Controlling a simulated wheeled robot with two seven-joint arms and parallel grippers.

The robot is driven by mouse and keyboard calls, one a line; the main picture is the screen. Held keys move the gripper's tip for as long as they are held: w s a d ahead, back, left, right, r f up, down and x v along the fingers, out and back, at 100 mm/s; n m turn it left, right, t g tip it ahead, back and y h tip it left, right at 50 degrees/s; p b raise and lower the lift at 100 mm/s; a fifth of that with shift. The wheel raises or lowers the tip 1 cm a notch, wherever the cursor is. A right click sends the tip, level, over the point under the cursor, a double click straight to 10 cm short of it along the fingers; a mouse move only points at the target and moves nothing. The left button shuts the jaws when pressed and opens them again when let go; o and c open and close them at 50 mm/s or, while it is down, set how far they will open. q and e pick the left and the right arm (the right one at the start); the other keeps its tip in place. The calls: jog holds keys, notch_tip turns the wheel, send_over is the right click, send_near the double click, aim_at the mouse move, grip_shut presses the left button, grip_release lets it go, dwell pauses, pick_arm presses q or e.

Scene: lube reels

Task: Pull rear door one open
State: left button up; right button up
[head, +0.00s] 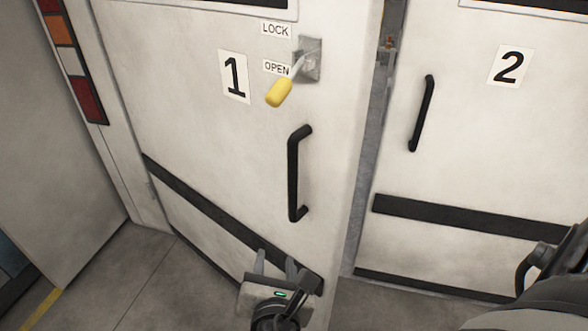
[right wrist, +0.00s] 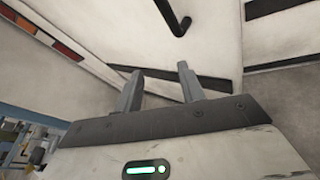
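Rear door one (head: 210,130) is the pale panel marked 1. It stands ajar, its right edge swung out from door two, with a gap between them. Its black bar handle (head: 294,175) is upright near that edge; the lower end of it shows in the right wrist view (right wrist: 180,24). The lock lever with a yellow grip (head: 279,93) points down to the left by the OPEN label. My right gripper (head: 276,259) is open and empty, below the handle and in front of the door's lower part. In the right wrist view its fingers (right wrist: 160,72) are apart. My left gripper is not in view.
Door two (head: 470,140), marked 2, is at the right with its own black handle (head: 422,114). A grey side panel (head: 55,150) stands at the left. Bare floor (head: 150,285) shows below door one. Part of my arm fills the lower right corner.

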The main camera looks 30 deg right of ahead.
aim_at(291, 182)
notch_tip(291, 182, up, 7)
jog(key=d+n+t+h, duration=0.2)
jog(key=h, duration=0.1)
jog(key=shift+g+h, duration=0.3)
jog(key=shift+h, duration=0.1)
jog(key=p+x, duration=0.2)
jog(key=x, duration=1.3)
jog(key=shift+f, duration=0.15)
grip_shut()
jog(key=shift+f, duration=0.1)
